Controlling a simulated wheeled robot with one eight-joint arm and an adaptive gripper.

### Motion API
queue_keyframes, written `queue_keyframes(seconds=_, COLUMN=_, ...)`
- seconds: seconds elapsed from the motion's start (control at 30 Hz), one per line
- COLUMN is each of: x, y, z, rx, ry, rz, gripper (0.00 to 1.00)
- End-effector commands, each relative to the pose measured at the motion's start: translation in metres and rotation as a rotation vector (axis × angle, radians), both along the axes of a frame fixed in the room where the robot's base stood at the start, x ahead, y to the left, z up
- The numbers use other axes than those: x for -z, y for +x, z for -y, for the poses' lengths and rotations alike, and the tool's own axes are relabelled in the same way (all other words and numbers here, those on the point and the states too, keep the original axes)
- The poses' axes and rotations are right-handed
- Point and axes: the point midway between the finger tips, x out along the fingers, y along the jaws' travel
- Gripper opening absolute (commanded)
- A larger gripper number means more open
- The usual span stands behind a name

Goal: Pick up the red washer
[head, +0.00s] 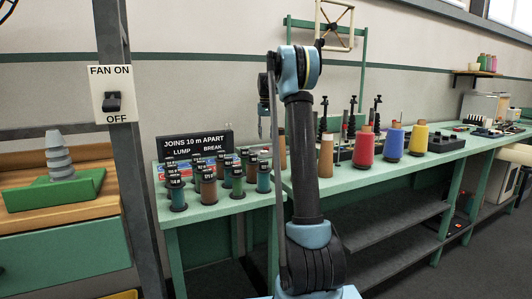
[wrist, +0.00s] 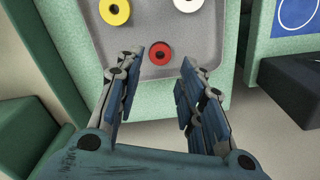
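The red washer (wrist: 160,46) is a flat ring with a dark hole. It lies on a grey tray (wrist: 190,38) near the tray's front edge in the wrist view. My gripper (wrist: 157,75) is open and empty, with its fingers pointing toward the tray and the washer showing just beyond and between the fingertips, apart from them. In the head view my gripper (head: 262,135) hangs in the background, partly hidden by my own arm. The red washer cannot be made out in the head view.
A yellow washer (wrist: 116,10) and a white washer (wrist: 187,3) lie farther back on the tray. A dark block (wrist: 289,88) stands to the right. In the head view, a green bench (head: 420,160) holds thread cones, several small spools and a black sign (head: 197,142).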

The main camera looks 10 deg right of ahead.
Motion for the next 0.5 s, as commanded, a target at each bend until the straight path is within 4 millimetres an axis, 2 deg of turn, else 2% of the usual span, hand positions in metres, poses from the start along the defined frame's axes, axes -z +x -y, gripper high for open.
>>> queue_keyframes(seconds=0.27, x=0.018, y=0.0, z=-0.001, rx=-0.002, ry=0.0, rz=0.0, gripper=0.36)
queue_keyframes(seconds=0.5, x=0.049, y=0.001, z=-0.001, rx=-0.002, ry=0.0, rz=0.0, gripper=0.36)
